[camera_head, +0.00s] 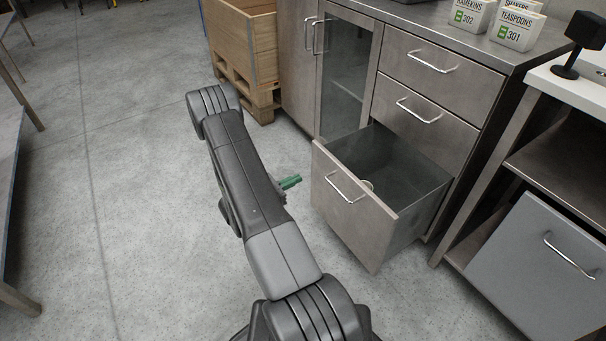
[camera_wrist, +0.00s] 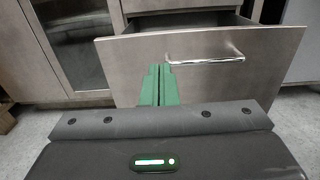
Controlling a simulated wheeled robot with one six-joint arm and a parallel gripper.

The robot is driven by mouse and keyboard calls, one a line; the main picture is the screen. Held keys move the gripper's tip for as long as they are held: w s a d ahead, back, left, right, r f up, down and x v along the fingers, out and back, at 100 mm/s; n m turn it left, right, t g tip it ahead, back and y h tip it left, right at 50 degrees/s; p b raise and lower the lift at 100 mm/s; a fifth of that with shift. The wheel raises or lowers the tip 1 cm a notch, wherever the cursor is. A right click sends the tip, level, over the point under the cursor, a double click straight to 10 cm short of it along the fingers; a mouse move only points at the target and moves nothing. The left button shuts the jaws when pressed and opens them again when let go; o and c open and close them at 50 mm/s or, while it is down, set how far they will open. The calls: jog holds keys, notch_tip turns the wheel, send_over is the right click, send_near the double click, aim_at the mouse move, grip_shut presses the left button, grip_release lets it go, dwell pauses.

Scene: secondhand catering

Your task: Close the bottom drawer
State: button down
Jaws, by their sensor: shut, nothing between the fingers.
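In the wrist view the drawer front (camera_wrist: 125,60) fills the upper middle, with the handle (camera_wrist: 205,60) right of the fingers. My gripper (camera_head: 298,179) has green fingers and is left of the drawer front, pointing at it. In the wrist view the fingers (camera_wrist: 158,75) are together and empty, in front of the drawer face. Whether they touch it I cannot tell.
Two upper drawers (camera_head: 438,72) are shut. A glass door (camera_head: 345,75) is left of them. A wooden crate (camera_head: 243,45) on a pallet stands at the back. A bench with a grey drawer (camera_head: 545,265) is at right. The floor (camera_head: 130,200) at left is clear.

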aim_at(334, 162)
jog(key=b+x, duration=0.2)
jog(key=x, duration=1.1)
